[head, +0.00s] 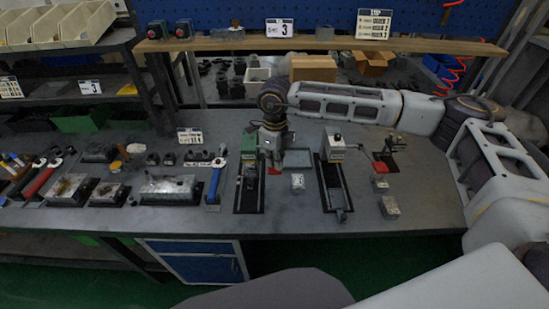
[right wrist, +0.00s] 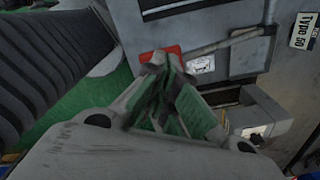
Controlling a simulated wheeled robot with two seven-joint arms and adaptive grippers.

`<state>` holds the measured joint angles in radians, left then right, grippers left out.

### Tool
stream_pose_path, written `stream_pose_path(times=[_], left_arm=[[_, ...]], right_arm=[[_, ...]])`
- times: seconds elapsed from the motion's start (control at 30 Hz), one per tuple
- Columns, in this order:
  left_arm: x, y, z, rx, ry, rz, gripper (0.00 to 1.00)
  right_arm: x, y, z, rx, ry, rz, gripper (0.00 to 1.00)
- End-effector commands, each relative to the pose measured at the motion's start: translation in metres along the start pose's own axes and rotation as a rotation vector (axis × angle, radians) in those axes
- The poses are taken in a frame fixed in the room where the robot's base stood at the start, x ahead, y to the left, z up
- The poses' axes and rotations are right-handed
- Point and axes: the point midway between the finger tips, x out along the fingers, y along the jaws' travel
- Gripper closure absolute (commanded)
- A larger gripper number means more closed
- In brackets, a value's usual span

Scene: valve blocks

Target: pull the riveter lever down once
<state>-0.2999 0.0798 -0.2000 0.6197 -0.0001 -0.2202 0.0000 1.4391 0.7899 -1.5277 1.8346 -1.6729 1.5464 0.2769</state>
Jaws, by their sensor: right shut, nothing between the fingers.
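My right gripper (head: 274,160) is shut and empty, pointing down beside the green machine (head: 249,147). In the right wrist view its fingertips (right wrist: 165,70) are together, next to or over a small red piece (right wrist: 160,54). The red piece also shows below the gripper in the head view (head: 273,171). I cannot tell whether the fingers touch it. A grey bench machine (head: 333,147) with a dark side knob stands to the right on a black base. I cannot tell for certain which machine is the riveter, and its lever is not clear. My left gripper is not in view.
A shallow grey tray (head: 298,165) and a small labelled block (head: 298,182) lie between the two machines. A blue-handled tool (head: 213,184) and metal fixtures (head: 171,188) lie to the left. The table's front strip is mostly clear.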

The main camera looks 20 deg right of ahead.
Motion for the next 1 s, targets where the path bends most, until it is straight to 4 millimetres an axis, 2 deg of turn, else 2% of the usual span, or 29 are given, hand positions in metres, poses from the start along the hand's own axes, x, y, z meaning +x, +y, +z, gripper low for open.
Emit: stream_pose_path(times=[1.0], left_arm=[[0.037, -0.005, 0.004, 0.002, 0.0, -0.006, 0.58]], right_arm=[[0.045, 0.0, 0.0, 0.0, 0.0, -0.001, 1.0]])
